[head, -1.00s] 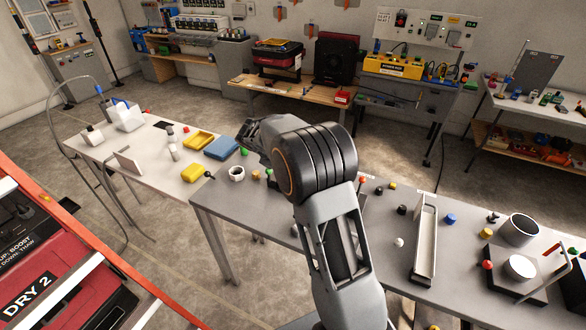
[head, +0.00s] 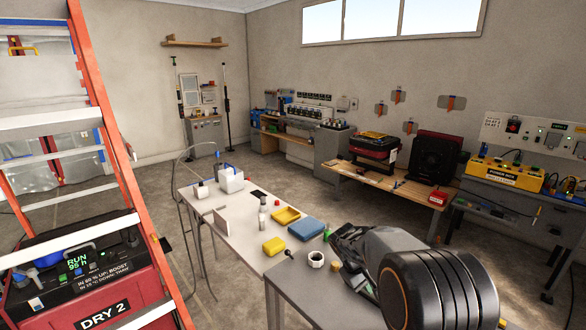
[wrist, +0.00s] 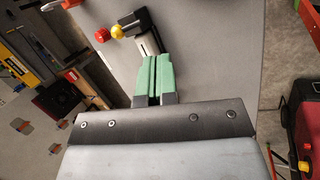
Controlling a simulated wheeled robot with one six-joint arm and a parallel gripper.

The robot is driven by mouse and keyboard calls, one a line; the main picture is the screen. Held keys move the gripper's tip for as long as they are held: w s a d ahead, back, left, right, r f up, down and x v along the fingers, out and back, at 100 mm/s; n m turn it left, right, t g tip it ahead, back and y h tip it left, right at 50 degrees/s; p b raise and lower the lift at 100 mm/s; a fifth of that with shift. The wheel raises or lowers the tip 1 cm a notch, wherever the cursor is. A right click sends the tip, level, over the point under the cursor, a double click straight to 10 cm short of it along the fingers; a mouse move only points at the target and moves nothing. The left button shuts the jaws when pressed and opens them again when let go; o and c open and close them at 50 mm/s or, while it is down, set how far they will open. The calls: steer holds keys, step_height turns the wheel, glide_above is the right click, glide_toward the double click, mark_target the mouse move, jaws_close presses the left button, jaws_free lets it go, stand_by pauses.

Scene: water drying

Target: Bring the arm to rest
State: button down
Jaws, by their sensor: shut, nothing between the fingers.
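My gripper shows in the wrist view (wrist: 153,78) as two green fingers pressed together with nothing between them. In the head view my arm fills the lower right, with a large black ringed joint in front. The dark wrist end points left above the near grey table (head: 300,300). The fingertips cannot be made out there.
An orange ladder (head: 110,150) and the red DRY 2 unit (head: 100,318) stand at left. Open floor lies beyond the white table.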

steer(key=s+a+r+m+t+y, duration=0.2)
steer(key=s+r, duration=0.3)
steer(key=s, duration=0.5)
steer(key=s+a+r+m+t+y, duration=0.2)
steer(key=s+r, duration=0.3)
steer(key=s, duration=0.6)
steer(key=shift+a+m+y, duration=0.5)
steer(key=shift+a+y, duration=0.1)
steer(key=shift+a, duration=0.3)
